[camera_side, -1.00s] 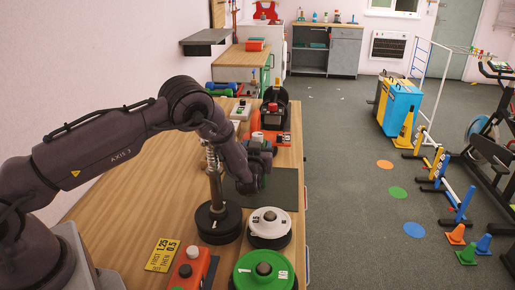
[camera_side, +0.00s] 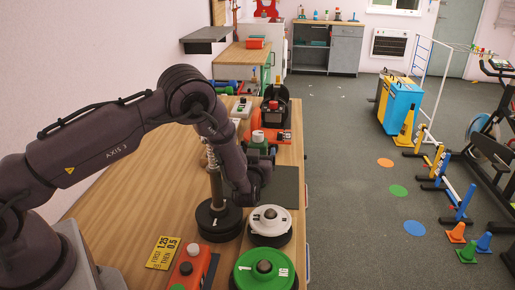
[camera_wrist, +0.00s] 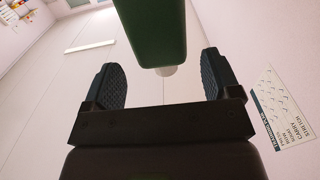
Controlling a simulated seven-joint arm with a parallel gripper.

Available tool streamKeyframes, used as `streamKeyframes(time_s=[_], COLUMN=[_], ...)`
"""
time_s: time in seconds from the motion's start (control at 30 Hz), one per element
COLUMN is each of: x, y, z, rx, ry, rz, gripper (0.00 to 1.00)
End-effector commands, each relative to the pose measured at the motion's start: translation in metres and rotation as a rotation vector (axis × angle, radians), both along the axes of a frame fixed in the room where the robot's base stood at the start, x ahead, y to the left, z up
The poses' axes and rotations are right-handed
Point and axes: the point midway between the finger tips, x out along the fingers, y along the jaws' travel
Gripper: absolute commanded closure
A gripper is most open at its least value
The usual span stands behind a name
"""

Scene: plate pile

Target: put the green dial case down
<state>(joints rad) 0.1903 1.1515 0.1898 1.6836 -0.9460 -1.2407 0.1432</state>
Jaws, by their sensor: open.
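The green dial case (camera_wrist: 155,28) fills the top middle of the wrist view, with a pale knob (camera_wrist: 165,70) at its end. In the side view a bit of the green case (camera_side: 261,147) shows behind my wrist, near a white knob; the rest is hidden. My gripper (camera_side: 259,168) is over the dark mat (camera_side: 287,180) at the right side of the wooden bench. In the wrist view its two fingers (camera_wrist: 162,75) are apart on either side of the knob end, with gaps visible. Whether the case rests on the mat cannot be seen.
A chrome post on a black weight (camera_side: 218,222) stands close left of my wrist. A white-topped weight (camera_side: 270,220) and a green weight (camera_side: 264,270) are in front. An orange device (camera_side: 277,137) lies behind.

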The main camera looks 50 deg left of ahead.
Motion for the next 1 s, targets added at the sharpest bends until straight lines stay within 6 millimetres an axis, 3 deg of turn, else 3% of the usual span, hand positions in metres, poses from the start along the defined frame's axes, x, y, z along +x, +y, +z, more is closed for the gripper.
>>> streamKeyframes(time_s=[0.03, 0.23, 0.67, 0.87, 1.0], x=[0.002, 0.002, 0.005, 0.005, -0.02], y=[0.003, 0.003, 0.0, -0.028, -0.06], z=[0.018, 0.053, 0.081, 0.138, 0.184], rx=[0.005, 0.005, -0.046, -0.275, -0.417], ry=[-0.006, -0.004, 0.009, 0.093, 0.203], rz=[0.004, 0.004, -0.03, -0.225, -0.411], gripper=[0.17, 0.17, 0.17, 0.17, 0.17])
